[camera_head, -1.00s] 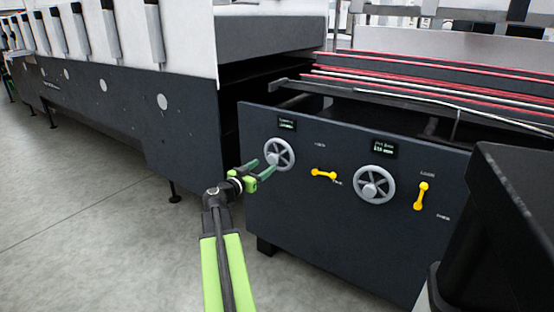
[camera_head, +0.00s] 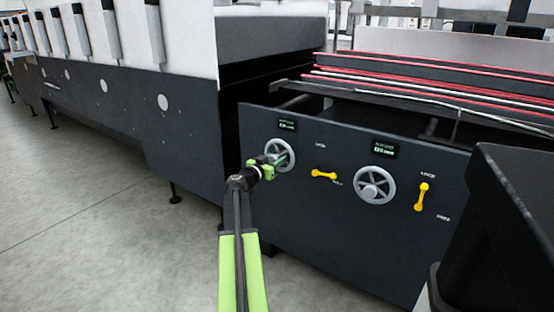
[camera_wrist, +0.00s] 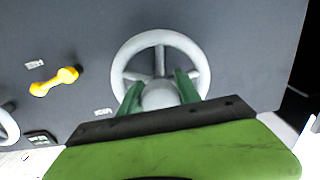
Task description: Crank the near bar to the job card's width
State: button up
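My gripper (camera_head: 279,161) is at the left grey handwheel (camera_head: 283,146) on the dark panel. In the wrist view my gripper's two green fingers (camera_wrist: 159,92) stand apart, one on each side of the handwheel's round hub (camera_wrist: 160,97). Whether they touch the hub I cannot tell. The wheel's rim and spokes (camera_wrist: 160,62) show around the fingers. A small display (camera_head: 287,125) sits above this wheel; its digits are too small to read. A second handwheel (camera_head: 375,185) is to the right, with its own display (camera_head: 384,149) above. No job card is recognisable.
A yellow lever (camera_head: 323,175) lies roughly level between the wheels, and another yellow lever (camera_head: 423,196) stands upright at right. Red-edged belts (camera_head: 430,82) run behind the panel. A black box-like shape (camera_head: 500,230) fills the lower right. The floor at left (camera_head: 80,200) is clear.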

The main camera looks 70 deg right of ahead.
grip_shut()
jog(key=shift+w+a, duration=0.1)
dwell(0.3)
